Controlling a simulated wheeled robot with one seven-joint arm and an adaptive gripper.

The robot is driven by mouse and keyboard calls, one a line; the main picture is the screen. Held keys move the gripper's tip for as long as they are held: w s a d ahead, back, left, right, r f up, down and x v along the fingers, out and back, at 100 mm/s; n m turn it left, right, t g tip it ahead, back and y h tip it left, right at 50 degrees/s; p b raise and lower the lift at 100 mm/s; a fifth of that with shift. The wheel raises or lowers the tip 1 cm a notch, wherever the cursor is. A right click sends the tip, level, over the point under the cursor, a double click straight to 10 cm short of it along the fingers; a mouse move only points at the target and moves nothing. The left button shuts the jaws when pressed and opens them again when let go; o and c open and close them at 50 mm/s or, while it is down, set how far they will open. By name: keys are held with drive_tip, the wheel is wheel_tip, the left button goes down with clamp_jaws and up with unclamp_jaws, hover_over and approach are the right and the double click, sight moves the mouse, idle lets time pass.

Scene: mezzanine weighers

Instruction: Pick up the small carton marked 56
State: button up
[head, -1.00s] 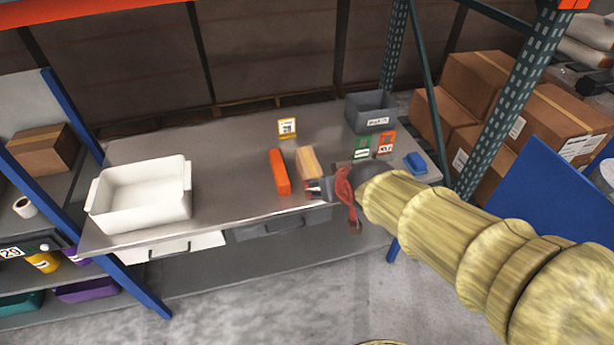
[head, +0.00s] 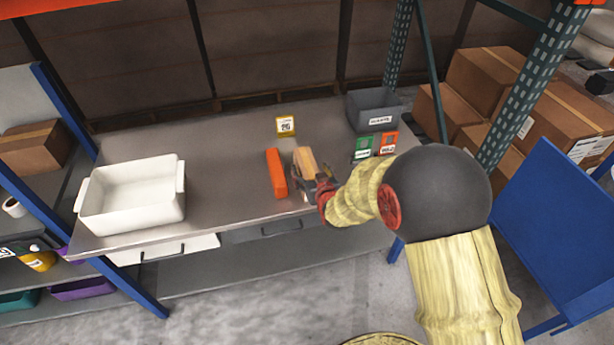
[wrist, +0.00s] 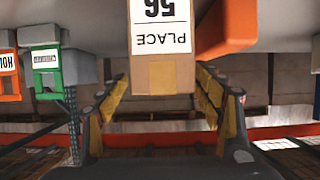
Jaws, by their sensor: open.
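The small carton marked 56 (wrist: 162,75) is in the wrist view at top centre, its white label upside down with "56" and "PLACE". In the head view the brown carton (head: 305,160) lies on the grey table, right beside an orange block. My gripper (head: 318,186) is at the carton's near right end. In the wrist view my open gripper (wrist: 160,100) has one yellow-padded finger on each side of the carton's near end. I cannot tell whether the fingers touch it. The carton's lower near end is partly hidden by my gripper in the head view.
The orange block (head: 276,173) stands close on the carton's left. A white tub (head: 130,210) is at the table's left, a grey bin (head: 374,112) at the back right. Green (head: 363,147) and orange (head: 388,142) signs and a yellow sign (head: 285,126) stand on the table.

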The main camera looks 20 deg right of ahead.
sight(304, 159)
drive_tip(key=w+f, duration=0.1)
drive_tip(key=w+f+b, duration=0.1)
drive_tip(key=w, duration=0.1)
drive_tip(key=shift+a+f+b, duration=0.15)
drive_tip(key=shift+f+b, duration=0.1)
drive_tip(key=shift+b, duration=0.05)
drive_tip(key=shift+w, duration=0.4)
drive_tip(key=shift+c, duration=0.5)
drive_tip(key=c, duration=1.5)
drive_tip(key=shift+c, duration=0.4)
drive_tip(key=shift+r, duration=0.15)
